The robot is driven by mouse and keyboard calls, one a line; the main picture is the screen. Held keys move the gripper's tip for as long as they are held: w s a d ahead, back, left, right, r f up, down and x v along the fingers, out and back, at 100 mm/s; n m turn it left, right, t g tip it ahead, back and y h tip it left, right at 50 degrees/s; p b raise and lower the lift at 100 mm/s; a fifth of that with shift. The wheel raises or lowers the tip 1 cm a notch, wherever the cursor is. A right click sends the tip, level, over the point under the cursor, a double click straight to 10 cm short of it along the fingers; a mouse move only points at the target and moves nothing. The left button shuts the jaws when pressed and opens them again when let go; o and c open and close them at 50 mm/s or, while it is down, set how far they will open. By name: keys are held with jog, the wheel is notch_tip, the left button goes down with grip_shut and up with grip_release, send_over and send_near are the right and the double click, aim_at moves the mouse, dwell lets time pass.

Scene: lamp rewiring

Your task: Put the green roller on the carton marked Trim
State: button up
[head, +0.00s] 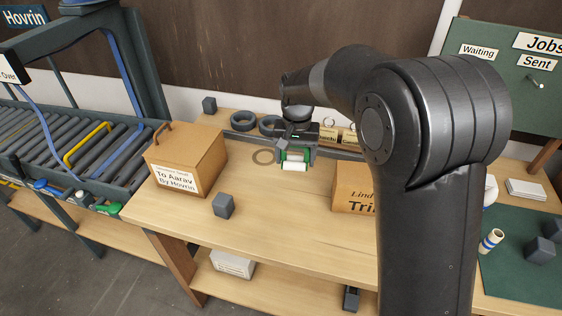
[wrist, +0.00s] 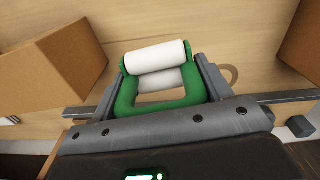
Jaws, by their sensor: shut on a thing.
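The green roller (head: 295,166) has a green frame and white rollers. My gripper (head: 296,157) is shut on it and holds it over the table, between two cartons. In the wrist view the green roller (wrist: 160,100) sits between both fingers of my gripper (wrist: 160,82). The carton marked Trim (head: 350,200) stands on the table to the right of my gripper in the head view, apart from the roller. My arm hides its right part and some of its lettering. It appears as the left carton (wrist: 62,62) in the wrist view.
A carton marked To Aarav (head: 187,158) with a handle stands at left. A grey cube (head: 223,205) lies in front of it. A flat ring (head: 263,157) lies beside my gripper. Dark rings (head: 243,121) and labelled holders (head: 328,132) line the back. The front middle table is clear.

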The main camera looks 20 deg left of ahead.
jog(key=shift+m, duration=0.5)
jog(key=d+r, duration=0.2)
jog(key=d, duration=0.4)
jog(key=d+r, duration=0.3)
jog(key=d, duration=0.3)
jog(key=w+d+r, duration=0.1)
jog(key=d+r, duration=0.1)
jog(key=d, duration=0.4)
jog(key=shift+r, duration=0.25)
jog(key=s+d+r, duration=0.2)
jog(key=d+r, duration=0.1)
jog(key=d, duration=0.4)
jog(key=s+d+r, duration=0.2)
jog(key=s+d, duration=0.1)
jog(key=d, duration=0.4)
jog(key=shift+m, duration=0.4)
jog(key=w+a+f, duration=0.1)
jog(key=a+f, duration=0.1)
jog(key=a, duration=0.1)
jog(key=w+a+f, duration=0.2)
jog(key=a, duration=0.2)
jog(key=w+a+f, duration=0.1)
jog(key=a+f, duration=0.1)
jog(key=a, duration=0.1)
jog(key=shift+w+a+f, duration=0.15)
jog(key=shift+w+f, duration=0.1)
jog(key=shift+w, duration=0.15)
jog(key=shift+a+f, duration=0.1)
jog(key=shift+f, duration=1.95)
jog(key=shift+f, duration=0.15)
